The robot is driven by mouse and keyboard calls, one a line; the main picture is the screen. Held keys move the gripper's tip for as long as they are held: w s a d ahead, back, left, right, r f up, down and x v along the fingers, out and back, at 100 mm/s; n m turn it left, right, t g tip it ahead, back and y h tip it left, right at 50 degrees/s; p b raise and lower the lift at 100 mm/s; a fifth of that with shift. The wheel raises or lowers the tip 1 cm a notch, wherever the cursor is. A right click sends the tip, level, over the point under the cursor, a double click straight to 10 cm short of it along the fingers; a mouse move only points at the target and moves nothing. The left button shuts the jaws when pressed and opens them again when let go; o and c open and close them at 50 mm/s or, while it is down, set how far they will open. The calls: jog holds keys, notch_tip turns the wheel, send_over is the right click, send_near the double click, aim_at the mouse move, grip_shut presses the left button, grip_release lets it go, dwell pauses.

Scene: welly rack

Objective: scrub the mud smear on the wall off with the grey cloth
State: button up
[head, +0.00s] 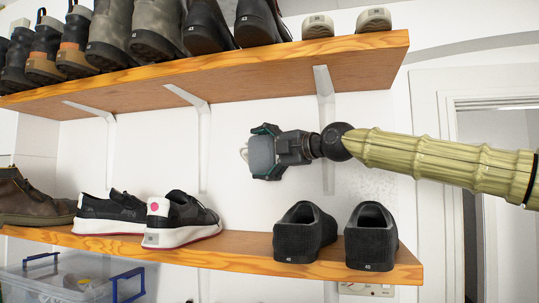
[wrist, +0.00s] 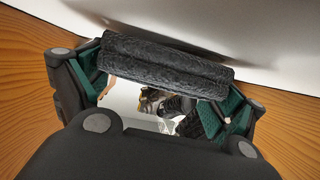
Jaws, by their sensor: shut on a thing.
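My gripper (head: 262,157) is between the two shelves in the head view, close to the white wall (head: 240,110). It is shut on the grey cloth (head: 261,155), which shows as a pale grey patch at the fingers. In the wrist view the grey cloth (wrist: 166,60) is a dark, folded roll held across the fingers of my gripper (wrist: 160,85), close to a pale surface. Whether the cloth touches the wall I cannot tell. I see no clear mud smear; a small pale thing shows at the gripper's left side, and the gripper hides part of the wall.
The upper shelf (head: 240,73) holds boots and shoes and has white brackets (head: 325,90) under it. The lower shelf (head: 240,252) holds a brown boot (head: 30,200), black and white sneakers (head: 182,220) and dark shoes (head: 305,232). A clear box (head: 75,284) stands below. A doorway is right.

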jog(key=shift+a+r, duration=0.1)
jog(key=shift+a, duration=0.35)
jog(key=shift+a, duration=0.1)
jog(key=w+a, duration=0.1)
jog(key=a, duration=0.5)
jog(key=shift+w+a, duration=0.25)
jog(key=shift+w, duration=0.1)
dwell(0.3)
jog(key=shift+s+a+b, duration=0.2)
jog(key=shift+s+b, duration=0.35)
jog(key=shift+s, duration=0.4)
jog(key=shift+s+a+b, duration=0.2)
jog(key=shift+s+b, duration=0.3)
jog(key=shift+s, duration=0.5)
jog(key=shift+s+a+b, duration=0.2)
jog(key=shift+s+b, duration=0.35)
jog(key=shift+s, duration=0.4)
jog(key=shift+s+a+b, duration=0.15)
jog(key=shift+s+b, duration=0.15)
jog(key=shift+s, duration=0.45)
jog(key=shift+s+a+b, duration=0.15)
jog(key=shift+s+b, duration=0.15)
jog(key=shift+s, duration=0.45)
